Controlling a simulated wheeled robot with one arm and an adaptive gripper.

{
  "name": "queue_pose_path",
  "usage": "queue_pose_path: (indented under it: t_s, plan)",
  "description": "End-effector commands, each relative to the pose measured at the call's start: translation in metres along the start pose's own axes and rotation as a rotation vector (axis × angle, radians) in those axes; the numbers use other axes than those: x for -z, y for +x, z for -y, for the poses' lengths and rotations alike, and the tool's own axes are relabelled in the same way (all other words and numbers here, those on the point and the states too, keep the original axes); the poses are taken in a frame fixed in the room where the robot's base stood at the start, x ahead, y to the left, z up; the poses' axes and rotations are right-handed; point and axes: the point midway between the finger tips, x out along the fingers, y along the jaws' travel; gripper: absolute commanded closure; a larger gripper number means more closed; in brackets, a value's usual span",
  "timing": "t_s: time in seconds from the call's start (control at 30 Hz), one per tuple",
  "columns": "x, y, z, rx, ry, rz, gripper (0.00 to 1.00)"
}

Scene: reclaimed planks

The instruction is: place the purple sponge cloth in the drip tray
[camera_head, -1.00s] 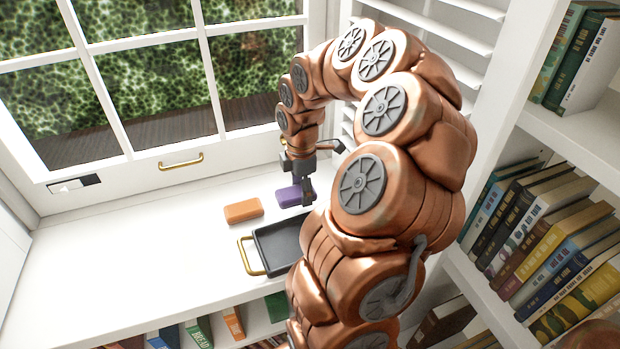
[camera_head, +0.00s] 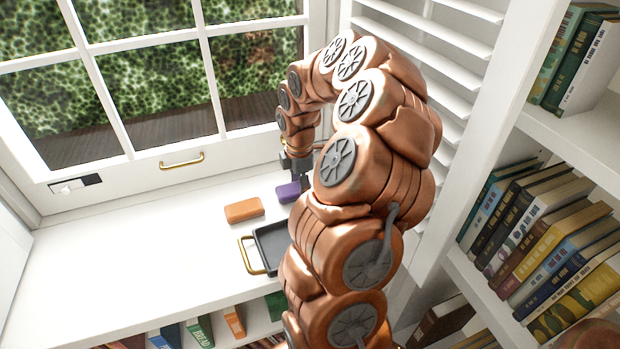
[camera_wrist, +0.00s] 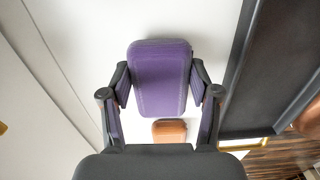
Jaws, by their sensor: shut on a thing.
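The purple sponge cloth (camera_head: 289,191) is a small block on the white sill, seen partly behind my gripper (camera_head: 300,183). In the wrist view the purple sponge cloth (camera_wrist: 160,75) sits between the two dark fingers of my gripper (camera_wrist: 160,88), which are shut on its sides. The cloth looks to be at or just above the sill; I cannot tell which. The drip tray (camera_head: 268,236) is dark grey with a brass handle, nearer to me than the cloth. My arm hides its right part. Its dark edge (camera_wrist: 236,88) shows at right in the wrist view.
An orange block (camera_head: 243,210) lies on the sill left of the cloth and also shows in the wrist view (camera_wrist: 169,131). The window stands behind, and bookshelves (camera_head: 540,235) are at right. The left of the sill is clear.

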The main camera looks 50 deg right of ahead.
Motion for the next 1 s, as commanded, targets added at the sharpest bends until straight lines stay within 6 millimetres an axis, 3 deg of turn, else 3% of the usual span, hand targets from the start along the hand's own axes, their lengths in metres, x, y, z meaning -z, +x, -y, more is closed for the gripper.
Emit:
queue_pose_path:
  t_s: [0.53, 0.57, 0.6, 0.8, 1.0]
  plan:
    - [-0.0004, 0.0091, -0.0003, -0.001, 0.000, 0.001, 0.66]
    - [-0.0003, 0.0088, -0.0004, -0.001, 0.000, 0.001, 0.37]
    - [-0.0003, 0.0084, -0.0005, -0.001, 0.000, 0.001, 0.32]
    - [-0.0002, 0.0083, -0.0005, -0.001, 0.000, 0.001, 0.14]
    - [-0.0002, 0.0082, -0.0005, -0.001, 0.000, 0.001, 0.14]
